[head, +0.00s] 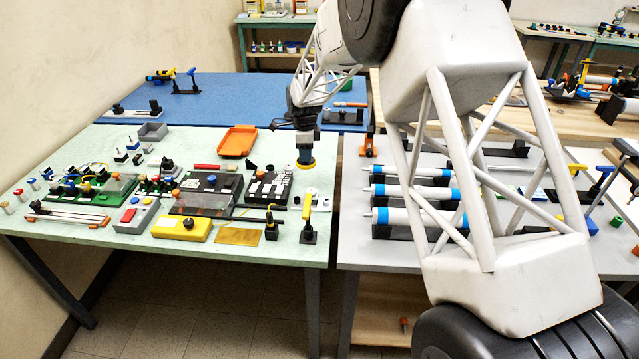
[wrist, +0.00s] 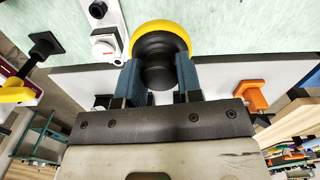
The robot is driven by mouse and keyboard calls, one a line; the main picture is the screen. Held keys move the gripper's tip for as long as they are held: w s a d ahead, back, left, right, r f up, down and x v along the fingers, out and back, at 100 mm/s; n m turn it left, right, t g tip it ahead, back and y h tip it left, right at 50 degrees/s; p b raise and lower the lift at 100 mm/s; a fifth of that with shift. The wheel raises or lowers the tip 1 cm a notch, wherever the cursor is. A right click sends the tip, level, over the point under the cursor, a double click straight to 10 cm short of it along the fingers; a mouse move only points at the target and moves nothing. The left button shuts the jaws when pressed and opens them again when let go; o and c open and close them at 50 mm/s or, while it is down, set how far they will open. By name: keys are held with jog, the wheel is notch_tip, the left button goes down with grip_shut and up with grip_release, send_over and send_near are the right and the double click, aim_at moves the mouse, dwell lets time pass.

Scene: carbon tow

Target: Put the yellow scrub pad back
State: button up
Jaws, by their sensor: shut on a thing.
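The yellow scrub pad (head: 304,166) is a round yellow disc with a black knob-like grip. My gripper (head: 304,148) points down at the right edge of the pale green table (head: 215,148) and is shut on the pad's black grip. In the wrist view, the blue fingers of my gripper (wrist: 158,78) stand on either side of the grip, and the yellow pad (wrist: 163,26) shows beyond it. I cannot tell whether the pad touches the tabletop. Its underside is hidden.
A white strip with a round knob (head: 318,196) lies close beside the pad. Black boxes (head: 270,187), a yellow box (head: 182,228) and a yellow-handled tool (head: 307,215) crowd the front. An orange tray (head: 238,141) lies behind. An orange clamp (head: 369,142) stands right, across the table gap.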

jog(key=shift+m, duration=0.6)
jog(key=w+d, duration=0.3)
jog(key=d, duration=0.1)
jog(key=shift+d+r, duration=0.1)
jog(key=shift+r, duration=0.25)
jog(key=shift+f, duration=3.15)
jog(key=shift+f, duration=0.1)
jog(key=shift+f, duration=1.75)
jog(key=shift+f, duration=0.15)
jog(key=o, duration=0.9)
